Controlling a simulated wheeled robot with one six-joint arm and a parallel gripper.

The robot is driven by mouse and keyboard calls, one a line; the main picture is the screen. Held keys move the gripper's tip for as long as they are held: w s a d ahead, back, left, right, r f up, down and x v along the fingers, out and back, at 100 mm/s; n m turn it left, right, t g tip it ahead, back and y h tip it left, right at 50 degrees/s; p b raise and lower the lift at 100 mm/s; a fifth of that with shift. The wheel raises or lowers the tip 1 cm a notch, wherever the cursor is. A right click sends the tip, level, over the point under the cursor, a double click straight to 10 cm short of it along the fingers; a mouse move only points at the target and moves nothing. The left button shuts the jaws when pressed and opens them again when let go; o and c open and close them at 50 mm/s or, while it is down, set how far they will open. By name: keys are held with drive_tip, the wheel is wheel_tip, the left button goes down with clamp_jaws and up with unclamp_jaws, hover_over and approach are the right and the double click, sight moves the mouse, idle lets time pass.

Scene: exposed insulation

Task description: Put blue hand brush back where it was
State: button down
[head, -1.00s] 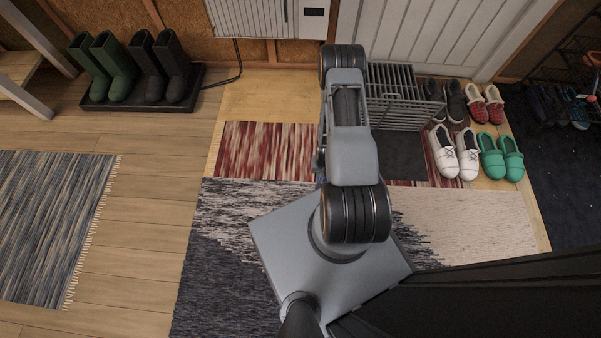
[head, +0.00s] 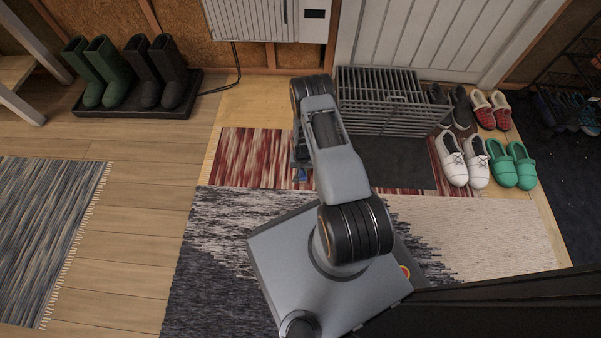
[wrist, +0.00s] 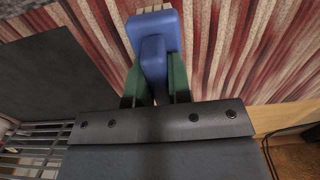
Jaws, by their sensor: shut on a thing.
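The blue hand brush (wrist: 155,38) shows in the wrist view, its handle between the two green fingers of my gripper (wrist: 156,82). My gripper is shut on it. The brush's pale bristle end points to the top of that view, over the red and white striped rug. In the head view only a small blue bit of the brush (head: 302,174) shows beside my arm, over the striped rug (head: 255,158). My arm hides most of the gripper there. I cannot tell whether the brush touches the rug.
A grey wire crate (head: 385,110) stands by the white door, with a dark mat (head: 395,163) before it. Several shoes (head: 485,160) stand at the right. Boots (head: 125,75) stand on a black tray at the left. The wooden floor (head: 135,230) at left is clear.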

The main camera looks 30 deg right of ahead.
drive_tip(key=shift+w+f, duration=0.2)
drive_tip(key=shift+f, duration=0.15)
drive_tip(key=shift+w+f+b, duration=0.15)
drive_tip(key=shift+f+b, duration=0.8)
drive_tip(key=shift+f, duration=0.65)
drive_tip(key=shift+a+f, duration=0.1)
drive_tip(key=shift+f, duration=0.05)
drive_tip(key=c, duration=1.1)
unclamp_jaws()
drive_tip(key=shift+o, duration=0.2)
